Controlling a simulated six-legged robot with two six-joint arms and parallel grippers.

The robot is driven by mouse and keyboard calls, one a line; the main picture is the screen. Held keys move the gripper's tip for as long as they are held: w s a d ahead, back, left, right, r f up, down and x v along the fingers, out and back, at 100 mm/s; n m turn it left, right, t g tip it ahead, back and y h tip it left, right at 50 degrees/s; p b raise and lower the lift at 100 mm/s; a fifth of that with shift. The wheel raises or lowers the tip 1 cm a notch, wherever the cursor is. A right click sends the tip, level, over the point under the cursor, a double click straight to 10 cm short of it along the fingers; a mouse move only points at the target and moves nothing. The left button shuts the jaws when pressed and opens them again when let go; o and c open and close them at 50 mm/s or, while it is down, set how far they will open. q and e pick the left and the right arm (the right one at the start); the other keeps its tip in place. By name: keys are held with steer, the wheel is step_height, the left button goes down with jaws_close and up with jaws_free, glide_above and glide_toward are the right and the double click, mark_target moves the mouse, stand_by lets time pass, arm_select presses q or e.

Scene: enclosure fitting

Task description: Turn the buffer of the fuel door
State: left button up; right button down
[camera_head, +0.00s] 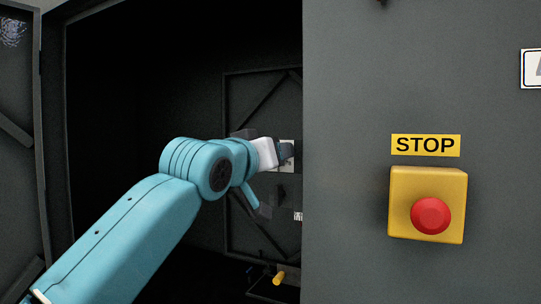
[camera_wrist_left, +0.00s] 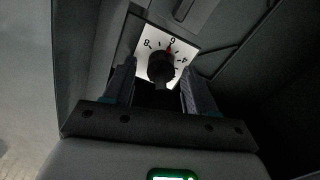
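The buffer is a black knob (camera_wrist_left: 160,68) on a white dial plate (camera_wrist_left: 150,45) with numbers around it, seen in the left wrist view. A red mark shows near the knob's upper edge, close to the number at the top of the dial. My left gripper (camera_wrist_left: 158,76) is open, with one finger on each side of the knob and a gap visible. I cannot tell how deep the fingertips reach along it. In the head view my left gripper (camera_head: 286,151) reaches into the dark enclosure and partly covers the white plate (camera_head: 287,167). My right gripper is not in view.
A grey panel (camera_head: 350,100) closes off the right side, bearing a yellow box with a red stop button (camera_head: 431,216). An open door (camera_head: 20,170) stands at the far left. A yellow handle (camera_head: 279,278) sits low inside the enclosure.

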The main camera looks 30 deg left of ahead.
arm_select(q)
steer(key=shift+s, duration=0.1)
steer(key=s+d+b, duration=0.1)
steer(key=s+b, duration=0.4)
steer(key=s, duration=1.1)
steer(key=shift+b, duration=0.4)
